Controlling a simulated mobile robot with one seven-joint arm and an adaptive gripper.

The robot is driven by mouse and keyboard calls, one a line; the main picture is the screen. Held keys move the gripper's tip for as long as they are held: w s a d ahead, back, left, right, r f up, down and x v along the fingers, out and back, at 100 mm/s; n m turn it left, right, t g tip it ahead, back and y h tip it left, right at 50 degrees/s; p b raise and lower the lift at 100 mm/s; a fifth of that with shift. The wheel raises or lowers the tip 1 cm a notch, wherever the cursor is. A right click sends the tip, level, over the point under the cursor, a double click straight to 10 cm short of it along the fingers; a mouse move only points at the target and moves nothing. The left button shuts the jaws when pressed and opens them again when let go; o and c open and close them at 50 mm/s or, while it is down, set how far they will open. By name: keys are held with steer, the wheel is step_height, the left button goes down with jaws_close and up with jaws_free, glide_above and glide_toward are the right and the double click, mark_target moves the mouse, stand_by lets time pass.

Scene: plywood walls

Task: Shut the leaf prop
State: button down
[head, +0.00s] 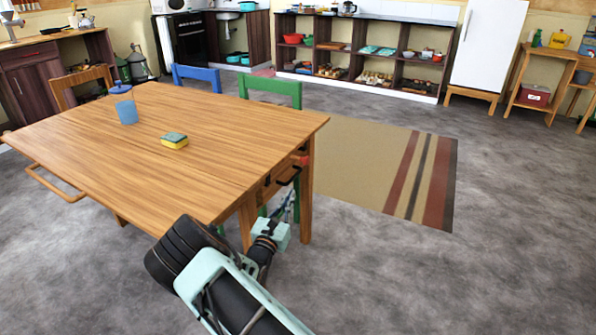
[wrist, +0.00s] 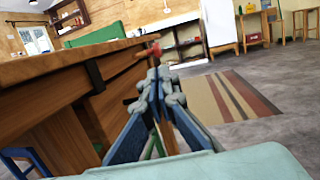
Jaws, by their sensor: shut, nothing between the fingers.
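The wooden table (head: 190,140) stands at the left of the head view, and its side shows close up in the wrist view (wrist: 50,95). A small red-tipped part (head: 303,160), which seems to be the leaf prop, is at the table's right side under the top. Its red end shows in the wrist view (wrist: 149,51) just beyond my fingertips. How far it stands out from the table is hard to tell. My gripper (wrist: 158,76) is shut and empty, low beside the table's side. I cannot tell whether it touches the prop.
A green chair (head: 272,88) and a blue chair (head: 197,75) stand behind the table. A blue cup (head: 125,108) and a sponge (head: 174,141) are on the tabletop. A striped rug (head: 370,165) lies to the right. The grey floor at right is clear.

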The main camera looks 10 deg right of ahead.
steer(key=b, duration=0.4)
glide_toward(306, 164)
steer(key=x, duration=0.5)
steer(key=shift+w+d, duration=0.1)
steer(key=shift+w, duration=0.2)
steer(key=shift+w+d+r, duration=0.2)
steer(key=shift+w+r, duration=0.05)
steer(key=shift+w, duration=0.25)
steer(key=shift+d, duration=0.1)
